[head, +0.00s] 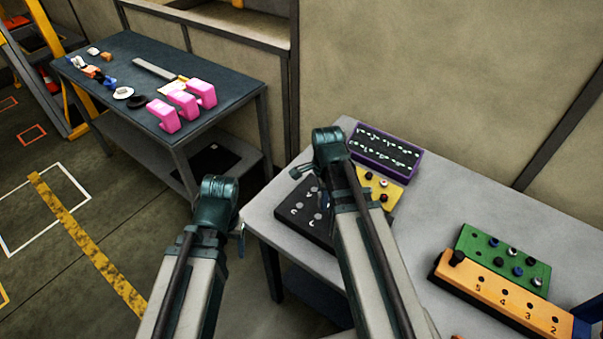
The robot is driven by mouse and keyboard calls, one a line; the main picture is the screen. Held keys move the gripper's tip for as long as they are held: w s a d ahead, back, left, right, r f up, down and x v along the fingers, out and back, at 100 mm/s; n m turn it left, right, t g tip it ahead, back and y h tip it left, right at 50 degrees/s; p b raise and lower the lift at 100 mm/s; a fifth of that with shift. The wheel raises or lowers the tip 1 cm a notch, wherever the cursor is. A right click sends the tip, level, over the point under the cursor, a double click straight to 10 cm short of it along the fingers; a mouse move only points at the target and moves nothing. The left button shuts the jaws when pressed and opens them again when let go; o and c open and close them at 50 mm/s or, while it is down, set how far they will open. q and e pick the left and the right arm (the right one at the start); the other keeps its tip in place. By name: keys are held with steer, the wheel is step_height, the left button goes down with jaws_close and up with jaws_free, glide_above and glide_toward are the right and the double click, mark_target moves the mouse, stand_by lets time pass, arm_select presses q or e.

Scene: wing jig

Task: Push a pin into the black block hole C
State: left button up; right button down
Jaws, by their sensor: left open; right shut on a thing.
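The black block (290,226) lies near the left corner of the grey table, with white letters and several round grey spots on its top. My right arm covers its right part, and I cannot make out hole C with certainty. My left gripper (241,238) is open and empty, beside the table's left edge. A purple tray (415,174) behind holds rows of small pieces.
A yellow block (397,195) with dark and white pins sits right of my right gripper. A green block (480,262) and an orange numbered block (480,286) stand at the right. A dark side table (130,70) holds pink brackets (183,103). The table's middle is clear.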

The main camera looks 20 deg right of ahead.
steer(key=w+a+r+n+p, duration=0.3)
steer(key=w+a+r, duration=0.1)
steer(key=w+a, duration=0.1)
steer(key=shift+a+r, duration=0.2)
steer(key=shift+a, duration=0.05)
steer(key=shift+f, duration=0.1)
step_height(320, 180, down, 6)
steer(key=b, duration=0.6)
steer(key=shift+f, duration=0.2)
steer(key=shift+f+b, duration=1.3)
steer(key=shift+b, duration=0.1)
